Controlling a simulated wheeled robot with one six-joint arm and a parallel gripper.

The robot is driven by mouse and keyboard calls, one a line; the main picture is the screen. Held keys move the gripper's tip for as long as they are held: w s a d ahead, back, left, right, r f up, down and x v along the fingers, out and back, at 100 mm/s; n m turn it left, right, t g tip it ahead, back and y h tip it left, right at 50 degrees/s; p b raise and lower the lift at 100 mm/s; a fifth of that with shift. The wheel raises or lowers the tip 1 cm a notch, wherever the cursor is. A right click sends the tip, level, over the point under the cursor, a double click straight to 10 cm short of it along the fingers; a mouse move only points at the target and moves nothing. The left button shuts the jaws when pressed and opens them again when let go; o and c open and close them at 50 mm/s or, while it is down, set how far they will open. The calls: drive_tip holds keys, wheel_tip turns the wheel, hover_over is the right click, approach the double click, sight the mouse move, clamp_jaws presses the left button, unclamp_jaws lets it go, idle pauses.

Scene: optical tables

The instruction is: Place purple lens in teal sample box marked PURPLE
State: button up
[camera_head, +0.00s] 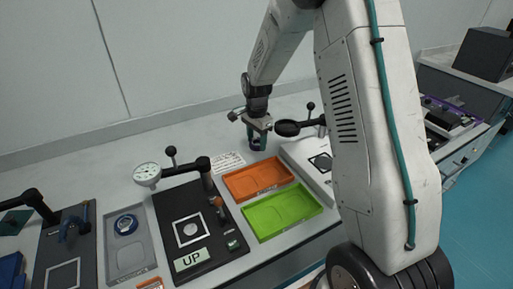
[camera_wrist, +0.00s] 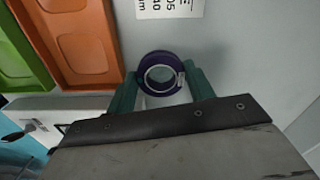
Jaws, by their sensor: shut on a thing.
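The purple lens (camera_wrist: 161,74) is a dark purple ring with a clear centre, held between the teal fingertips of my gripper (camera_wrist: 162,88) in the wrist view. In the head view my gripper (camera_head: 257,142) is low over the back of the table, behind the orange tray, with a little purple at its tips. I cannot tell whether the lens touches the tabletop. I cannot make out a teal sample box marked PURPLE in either view.
An orange tray (camera_head: 258,180) and a green tray (camera_head: 282,212) lie in front of my gripper. A printed card (camera_head: 228,162) lies left of it. A black plate marked UP (camera_head: 222,251), a dial gauge (camera_head: 147,174) and a grey tray with a blue-ringed part (camera_head: 126,224) stand further left.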

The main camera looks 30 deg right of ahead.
sight(257, 142)
drive_tip(key=shift+f, duration=1.75)
drive_tip(key=shift+f, duration=0.15)
drive_tip(key=o, duration=1)
